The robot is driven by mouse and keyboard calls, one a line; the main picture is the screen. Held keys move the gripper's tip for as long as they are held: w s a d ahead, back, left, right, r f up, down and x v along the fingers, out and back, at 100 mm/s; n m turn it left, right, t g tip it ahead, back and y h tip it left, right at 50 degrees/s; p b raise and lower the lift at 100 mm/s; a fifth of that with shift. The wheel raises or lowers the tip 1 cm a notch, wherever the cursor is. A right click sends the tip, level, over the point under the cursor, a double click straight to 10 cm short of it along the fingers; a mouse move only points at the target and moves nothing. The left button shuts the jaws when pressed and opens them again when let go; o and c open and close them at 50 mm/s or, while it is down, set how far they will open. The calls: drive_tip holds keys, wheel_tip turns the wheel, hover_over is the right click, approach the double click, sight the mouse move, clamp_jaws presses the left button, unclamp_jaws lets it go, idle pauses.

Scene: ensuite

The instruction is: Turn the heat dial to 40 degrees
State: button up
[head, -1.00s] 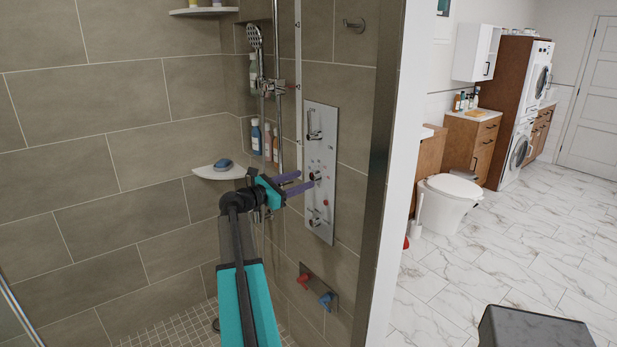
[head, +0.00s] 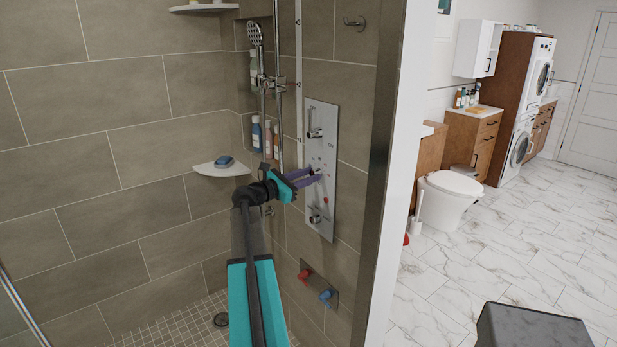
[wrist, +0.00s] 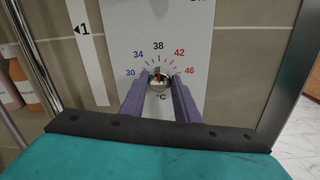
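The heat dial (wrist: 158,84) is a small round chrome knob on a pale panel. Printed marks 30, 34, 38, 42 and 46 arc above it, with °C below. A small red mark on the knob points up, close to 38. My gripper (wrist: 160,77) has its two purple fingers apart, one on each side of the knob; whether they touch it cannot be told. In the head view my gripper (head: 316,174) is at the middle of the shower panel (head: 325,125), and its fingertips largely hide the dial there.
Levers sit above (head: 314,132) and below (head: 315,217) the dial on the panel. A vertical shower rail (head: 278,95) and a corner shelf (head: 220,169) are left of it. A plate with red and blue taps (head: 318,283) is below. A wall edge (head: 388,150) stands to the right.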

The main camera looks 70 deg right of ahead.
drive_tip(key=shift+b, duration=0.45)
drive_tip(key=m+b, duration=0.3)
drive_tip(key=shift+b, duration=0.3)
drive_tip(key=shift+m, duration=0.4)
drive_tip(key=shift+r, duration=0.1)
drive_tip(key=o, duration=1)
drive_tip(key=shift+o, duration=0.2)
drive_tip(key=shift+a, duration=0.15)
